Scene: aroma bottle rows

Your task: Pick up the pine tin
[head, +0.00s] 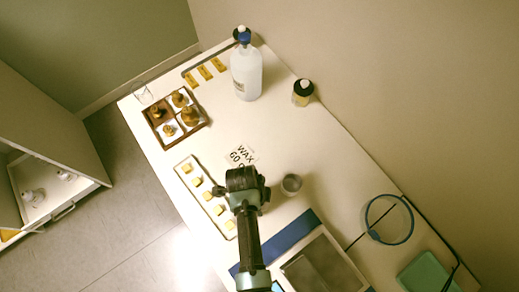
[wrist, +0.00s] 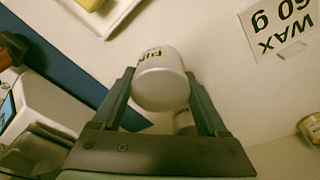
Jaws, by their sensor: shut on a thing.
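The pine tin (wrist: 162,85) is a small pale silver-white cylinder with dark, partly legible lettering near its far edge. In the wrist view my gripper (wrist: 160,74) is shut on it, one finger on each side. In the head view my gripper (head: 246,182) is over the table beside the wax card, and the held tin is hidden there. A second grey tin (head: 291,184) stands on the table just right of my gripper. A similar pale cylinder (wrist: 184,122) shows partly behind the held tin in the wrist view.
A tray of yellow wax cubes (head: 190,170) lies left of my gripper, near the WAX 60 g card (head: 241,155). A blue strip (head: 290,233) lies in front.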

